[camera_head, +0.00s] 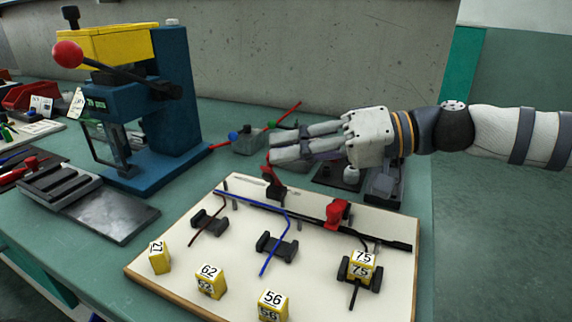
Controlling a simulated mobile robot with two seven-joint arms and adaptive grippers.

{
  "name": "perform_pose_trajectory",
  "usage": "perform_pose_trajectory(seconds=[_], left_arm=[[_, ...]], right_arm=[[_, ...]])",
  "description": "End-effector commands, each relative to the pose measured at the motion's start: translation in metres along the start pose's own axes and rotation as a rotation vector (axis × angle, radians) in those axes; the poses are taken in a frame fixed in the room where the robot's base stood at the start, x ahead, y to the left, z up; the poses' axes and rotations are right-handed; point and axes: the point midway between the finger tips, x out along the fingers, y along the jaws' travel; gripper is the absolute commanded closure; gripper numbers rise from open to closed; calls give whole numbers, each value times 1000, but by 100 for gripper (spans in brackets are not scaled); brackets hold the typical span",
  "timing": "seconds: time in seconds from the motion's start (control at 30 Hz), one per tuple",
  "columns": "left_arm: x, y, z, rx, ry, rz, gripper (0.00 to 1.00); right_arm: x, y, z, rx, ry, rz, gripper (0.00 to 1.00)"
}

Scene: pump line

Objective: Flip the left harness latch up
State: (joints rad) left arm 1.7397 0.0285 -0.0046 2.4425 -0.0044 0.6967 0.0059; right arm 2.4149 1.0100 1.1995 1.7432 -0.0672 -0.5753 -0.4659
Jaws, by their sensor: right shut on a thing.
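The harness board (150,262) is a pale panel with a wooden edge on the green bench. The right latch (338,212) is bright red and sits farther right on the dark bar. My left gripper is not in view.
Yellow numbered blocks (210,281) stand along the board's front, one on a black clip (361,268) at right. Red and blue wires run through black clips. A blue press (170,110) with a red-knobbed lever stands at left. Grey fittings (247,140) lie behind the board.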

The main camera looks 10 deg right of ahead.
Motion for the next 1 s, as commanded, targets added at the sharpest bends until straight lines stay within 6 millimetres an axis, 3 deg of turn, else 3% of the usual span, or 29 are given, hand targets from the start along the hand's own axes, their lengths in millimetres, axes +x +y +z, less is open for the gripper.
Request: perform_pose_trajectory(seconds=[0.4, 1.0], left_arm=[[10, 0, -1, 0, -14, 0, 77], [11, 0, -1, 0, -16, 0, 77]], right_arm=[[-4, 11, -10, 212, 1, -86, 100], [-5, 13, -12, 263, 1, -107, 100]])
